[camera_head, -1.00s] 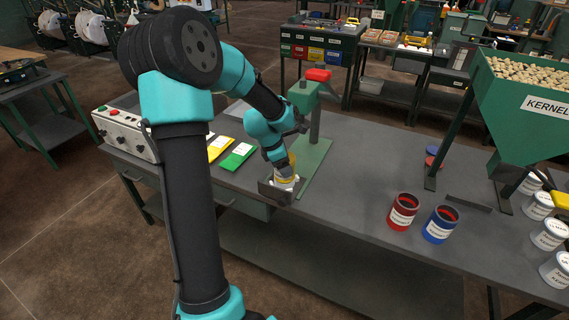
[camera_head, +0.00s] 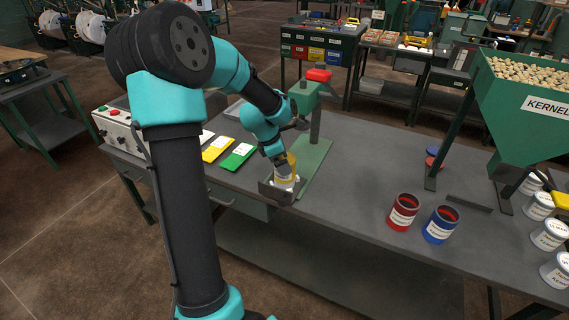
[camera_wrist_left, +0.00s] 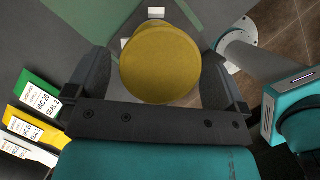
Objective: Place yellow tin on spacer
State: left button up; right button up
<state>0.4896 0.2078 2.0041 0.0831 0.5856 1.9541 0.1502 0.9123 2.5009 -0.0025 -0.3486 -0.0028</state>
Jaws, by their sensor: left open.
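The yellow tin (camera_head: 285,182) stands near the table's front edge, at the foot of the green stand, with a white label on its side. In the left wrist view its round yellow top (camera_wrist_left: 160,62) lies between the two fingers of my left gripper (camera_wrist_left: 158,75). My left gripper (camera_head: 284,168) is open, pointing down around the tin, one finger on each side. The tin sits at a dark angled bracket (camera_head: 273,194). I cannot make out the spacer; what lies directly beneath the tin is hidden. My right gripper is not in view.
The green stand with a red top (camera_head: 318,75) rises close behind the tin. Yellow (camera_head: 217,148) and green (camera_head: 237,156) labelled cards lie left of it. Red (camera_head: 402,212) and blue (camera_head: 440,224) tins stand to the right, with free tabletop between.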

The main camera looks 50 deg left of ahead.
pick_arm(q)
jog(key=v, duration=0.9)
jog(key=shift+r, duration=0.35)
jog(key=shift+s, duration=0.15)
